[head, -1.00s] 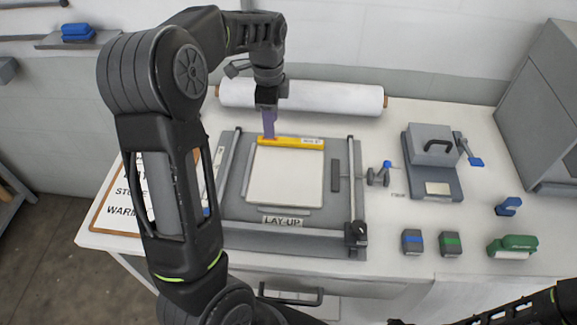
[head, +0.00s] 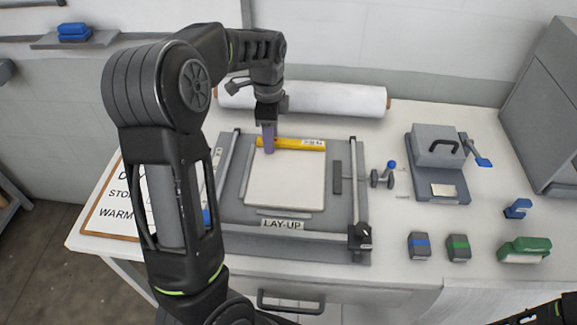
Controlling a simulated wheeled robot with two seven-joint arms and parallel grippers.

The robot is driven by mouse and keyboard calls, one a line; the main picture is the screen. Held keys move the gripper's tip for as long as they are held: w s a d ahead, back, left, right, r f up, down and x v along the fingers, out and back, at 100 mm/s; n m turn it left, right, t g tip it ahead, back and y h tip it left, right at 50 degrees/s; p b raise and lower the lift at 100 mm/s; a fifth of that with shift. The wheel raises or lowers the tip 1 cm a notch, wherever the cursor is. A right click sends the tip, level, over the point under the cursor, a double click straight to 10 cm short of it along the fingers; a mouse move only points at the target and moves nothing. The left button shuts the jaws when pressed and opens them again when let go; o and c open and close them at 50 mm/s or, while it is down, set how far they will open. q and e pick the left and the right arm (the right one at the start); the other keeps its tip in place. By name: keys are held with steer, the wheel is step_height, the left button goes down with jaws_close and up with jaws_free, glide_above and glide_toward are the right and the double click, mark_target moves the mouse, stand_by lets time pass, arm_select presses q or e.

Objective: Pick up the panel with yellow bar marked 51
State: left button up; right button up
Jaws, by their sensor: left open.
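The panel (head: 285,180) is a cream square sheet with a yellow bar (head: 300,144) along its far edge. It lies flat on the grey lay-up board (head: 340,222). A small white label sits at the bar's right end; its marking is too small to read. My left gripper (head: 269,148) is open, with purple fingers pointing down at the left part of the yellow bar. The fingers hide some of the bar there, and I cannot tell whether they touch it. Of my right arm only a dark part shows at the bottom right corner; its gripper is out of view.
A white roll (head: 330,99) lies behind the board. A grey press (head: 437,150) with a lever stands to the right. Blue-striped (head: 419,246) and green-striped (head: 458,248) blocks and a green brush-like tool (head: 525,250) lie front right. A sign (head: 115,205) lies at the left.

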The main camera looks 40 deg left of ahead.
stand_by(0.3)
arm_select(q)
jaws_close()
stand_by(0.3)
